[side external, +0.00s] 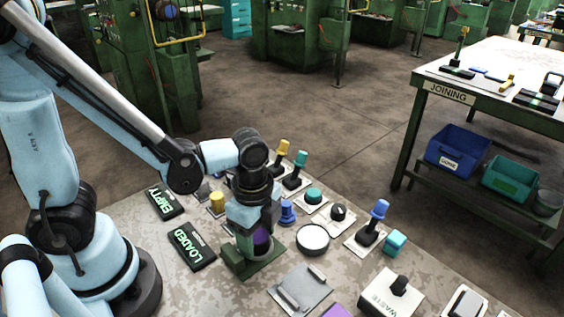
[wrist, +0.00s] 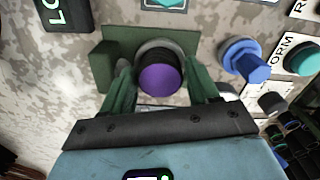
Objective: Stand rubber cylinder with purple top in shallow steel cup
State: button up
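The rubber cylinder with the purple top (wrist: 160,79) is between the two green fingers of my gripper (wrist: 162,84) in the wrist view. The fingers lie close against its sides and look shut on it. In the side view, its purple part (side external: 262,238) shows between the fingers of my gripper (side external: 256,244). A grey rim (wrist: 170,44), seemingly the shallow steel cup, shows around the cylinder's far side, on a green base (wrist: 119,40). The cylinder looks roughly upright at the cup. Its lower end is hidden, so I cannot tell whether it rests on the cup's bottom.
A blue knob (wrist: 244,58) stands close to the right of the green base. The LOADED plate (side external: 191,247) lies to its left in the side view. A round white disc (side external: 313,238) and a grey plate with handles (side external: 300,290) lie to its right.

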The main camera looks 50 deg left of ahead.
aim_at(257, 235)
dwell(0.3)
notch_tip(257, 235, up, 12)
jog(key=w+a+n+t, duration=0.3)
jog(key=a+n+t, duration=0.4)
jog(key=n, duration=0.8)
jog(key=shift+w+a, duration=0.25)
jog(key=shift+a, duration=0.25)
